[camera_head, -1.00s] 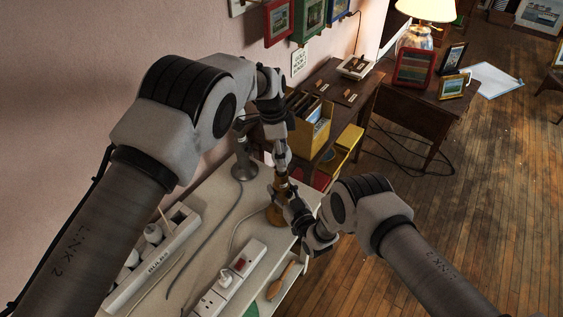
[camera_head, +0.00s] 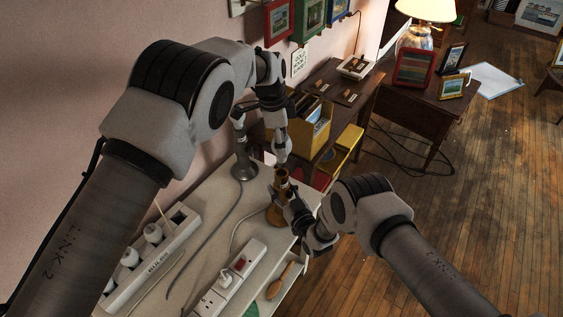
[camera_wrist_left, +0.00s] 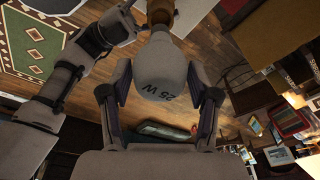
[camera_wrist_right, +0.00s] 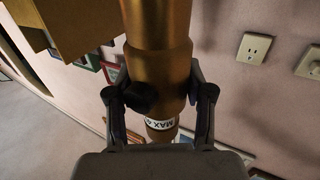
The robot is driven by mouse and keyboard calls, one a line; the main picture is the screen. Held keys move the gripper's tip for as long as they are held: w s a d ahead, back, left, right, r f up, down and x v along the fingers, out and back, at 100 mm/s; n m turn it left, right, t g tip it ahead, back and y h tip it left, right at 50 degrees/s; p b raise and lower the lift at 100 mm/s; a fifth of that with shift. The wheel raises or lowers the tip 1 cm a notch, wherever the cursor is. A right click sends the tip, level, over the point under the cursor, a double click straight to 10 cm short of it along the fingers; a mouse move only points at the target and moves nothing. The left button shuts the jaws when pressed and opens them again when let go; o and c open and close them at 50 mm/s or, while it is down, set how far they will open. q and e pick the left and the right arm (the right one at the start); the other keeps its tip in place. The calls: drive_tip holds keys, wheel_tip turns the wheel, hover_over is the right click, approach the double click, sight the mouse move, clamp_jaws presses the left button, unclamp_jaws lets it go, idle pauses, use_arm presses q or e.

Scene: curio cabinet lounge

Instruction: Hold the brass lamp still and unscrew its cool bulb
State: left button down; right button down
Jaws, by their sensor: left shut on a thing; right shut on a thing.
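The brass lamp (camera_head: 277,216) stands upright near the right edge of the white counter. My right gripper (camera_head: 288,192) is shut on its stem; in the right wrist view the brass stem (camera_wrist_right: 158,62) sits between the fingers, with a dark knob and a "MAX" label. My left gripper (camera_head: 283,158) is above the lamp top, pointing down, shut on a pale bulb. In the left wrist view the bulb (camera_wrist_left: 162,78), marked "25 W", lies between the fingers. A small gap seems to show between the bulb and the lamp top; its base is hard to make out.
A white bulb tray (camera_head: 150,262) with several bulbs lies at the counter's left. A grey metal lamp (camera_head: 243,168) stands behind the brass lamp. A yellow box (camera_head: 312,130) is beyond.

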use_arm(q)
drive_tip(key=shift+r, duration=0.7)
drive_tip(key=shift+r, duration=0.1)
wheel_tip(320, 180, up, 8)
drive_tip(key=shift+r, duration=0.15)
idle(0.6)
use_arm(e)
drive_tip(key=shift+c, duration=1.8)
unclamp_jaws()
drive_tip(key=shift+s, duration=0.1)
